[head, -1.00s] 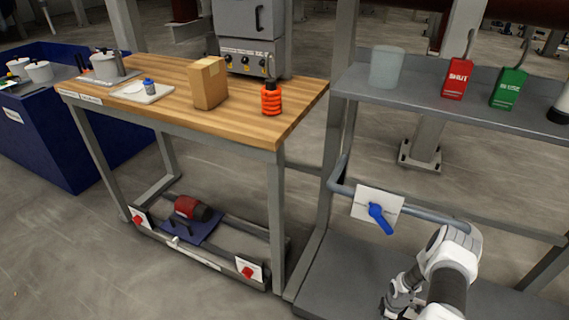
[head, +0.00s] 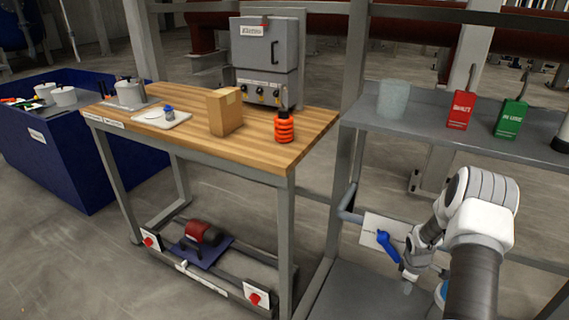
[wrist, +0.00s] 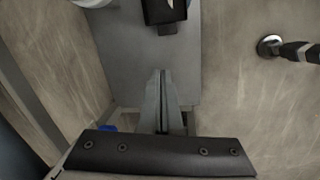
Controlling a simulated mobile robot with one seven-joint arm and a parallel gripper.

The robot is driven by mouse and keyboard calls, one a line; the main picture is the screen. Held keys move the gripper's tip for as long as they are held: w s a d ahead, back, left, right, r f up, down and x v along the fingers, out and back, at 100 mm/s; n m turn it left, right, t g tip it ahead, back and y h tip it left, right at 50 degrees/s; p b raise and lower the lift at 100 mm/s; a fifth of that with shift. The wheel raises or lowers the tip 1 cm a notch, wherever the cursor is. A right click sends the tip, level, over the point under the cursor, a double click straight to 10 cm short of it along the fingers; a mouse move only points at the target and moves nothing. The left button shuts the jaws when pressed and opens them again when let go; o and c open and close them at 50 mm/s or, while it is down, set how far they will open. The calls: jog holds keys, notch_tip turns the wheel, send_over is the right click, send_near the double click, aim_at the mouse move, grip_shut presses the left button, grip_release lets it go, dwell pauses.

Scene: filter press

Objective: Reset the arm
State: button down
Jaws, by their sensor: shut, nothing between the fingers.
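My white and dark arm stands at the right of the head view, bent over the lower part of the grey shelf rack. My gripper (wrist: 163,78) shows in the wrist view with its two fingers together and nothing between them. In the head view the gripper end (head: 408,284) is small, below and right of the blue valve handle (head: 388,244). The handle sits tilted on a white plate (head: 379,228). I cannot tell from the head view how close the fingers are to the handle.
A wooden workbench (head: 180,150) with a box (head: 225,112) and an orange coil (head: 284,127) stands left.

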jog(key=s+a+r+m+t, duration=0.15)
jog(key=a+r, duration=0.25)
jog(key=r, duration=0.7)
jog(key=s+a+r+m, duration=0.15)
jog(key=a+r, duration=0.35)
jog(key=r, duration=0.7)
jog(key=s+a+r+m+t, duration=0.15)
jog(key=a+r, duration=0.25)
jog(key=r, duration=0.7)
jog(key=s+a+r+m+t+y, duration=0.1)
jog(key=s+a+r+m, duration=0.1)
jog(key=s+a+r, duration=0.35)
jog(key=s+a+r+m, duration=0.1)
jog(key=s+a+r, duration=0.15)
jog(key=s, duration=0.65)
jog(key=s+a+r+m+t+y, duration=0.1)
jog(key=s+a+r+m, duration=0.15)
jog(key=s+a, duration=0.35)
notch_tip(320, 180, up, 24)
jog(key=s+d+p, duration=0.1)
jog(key=p, duration=2.2)
jog(key=shift+n+p, duration=0.3)
jog(key=shift+p, duration=0.1)
